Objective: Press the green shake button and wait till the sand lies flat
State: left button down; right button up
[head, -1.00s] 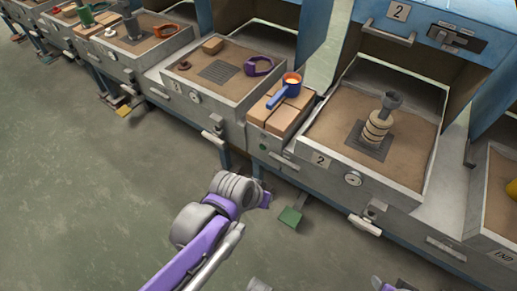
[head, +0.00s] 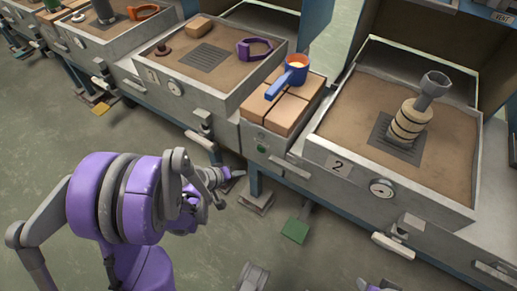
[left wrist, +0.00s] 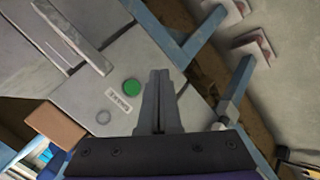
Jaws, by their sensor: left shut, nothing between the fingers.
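The green button (left wrist: 131,87) is on the grey panel in the left wrist view, beside a small label. In the head view the button (head: 260,149) is small, on the front of the unit between two sand trays. My left gripper (head: 238,174) is to the left of that panel and a little lower. In the left wrist view its shut, empty fingers (left wrist: 160,75) are right of the button; contact cannot be told. Sand (head: 340,100) fills tray 2 around a grate bearing a ringed pale stack with a grey funnel-like top. Its surface looks mostly even.
The left sand tray (head: 165,97) holds a purple ring clamp (head: 254,48) and a block (head: 199,26). A green pedal (head: 295,230) is below. Handles jut from the fronts.

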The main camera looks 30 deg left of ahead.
dwell(0.4)
pick_arm(q)
send_near(260, 152)
jog(key=shift+w+d+f, duration=0.2)
jog(key=shift+w+f, duration=0.25)
jog(key=shift+f, duration=0.35)
jog(key=shift+w+d+f, duration=0.15)
jog(key=shift+w+f, duration=0.25)
jog(key=shift+f, duration=0.35)
jog(key=shift+w+d+f, duration=0.2)
jog(key=shift+w+f, duration=0.25)
jog(key=shift+f, duration=0.35)
jog(key=shift+w, duration=0.1)
jog(key=shift+w, duration=0.35)
jog(key=shift+w+d, duration=0.1)
jog(key=shift+w, duration=0.3)
dwell(0.7)
dwell(0.3)
jog(key=shift+s, duration=0.85)
jog(key=shift+s+a, duration=0.15)
jog(key=shift+s, duration=1.1)
jog(key=shift+s+a, duration=0.15)
jog(key=shift+s, duration=1.1)
